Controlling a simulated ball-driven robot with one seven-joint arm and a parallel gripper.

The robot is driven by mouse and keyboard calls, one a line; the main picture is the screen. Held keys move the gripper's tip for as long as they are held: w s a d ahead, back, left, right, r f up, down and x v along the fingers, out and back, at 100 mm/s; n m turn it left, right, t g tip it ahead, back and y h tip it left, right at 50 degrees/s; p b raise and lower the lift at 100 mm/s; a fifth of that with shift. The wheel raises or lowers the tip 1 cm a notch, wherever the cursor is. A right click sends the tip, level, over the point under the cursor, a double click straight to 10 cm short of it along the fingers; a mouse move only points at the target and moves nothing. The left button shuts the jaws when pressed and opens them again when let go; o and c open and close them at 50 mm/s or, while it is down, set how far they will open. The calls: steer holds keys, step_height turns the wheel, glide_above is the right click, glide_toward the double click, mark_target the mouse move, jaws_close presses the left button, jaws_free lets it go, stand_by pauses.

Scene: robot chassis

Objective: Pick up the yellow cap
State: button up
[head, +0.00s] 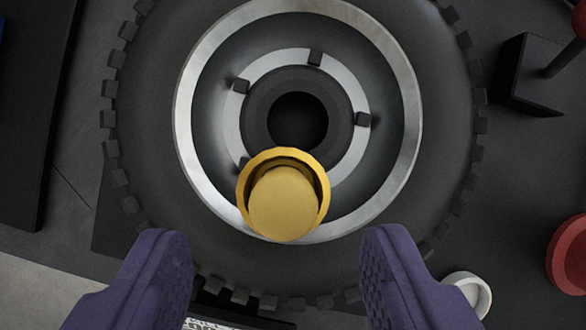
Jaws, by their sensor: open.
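The yellow cap (284,205) is a round, flanged piece with a raised centre. In the head view it overlaps the lower part of the wheel's metal rim (190,130); whether it rests on the rim or sits above it, I cannot tell. My gripper (277,255) shows as two purple textured fingers at the bottom of the picture. They are wide apart with nothing between them. The cap lies just beyond the fingertips, roughly centred between them, and neither finger touches it.
The wheel has a large dark toothed tyre (145,120) and a dark centre hole (298,121). A red round part (569,255) and a white ring (469,291) are at lower right. A black block (525,75) with a red-ended rod stands at upper right.

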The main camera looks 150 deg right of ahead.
mark_target(282, 204)
steer(key=x, duration=0.3)
steer(key=shift+w+d+f, duration=0.1)
steer(key=shift+w+f, duration=0.15)
jaws_close()
steer(key=shift+r, duration=0.15)
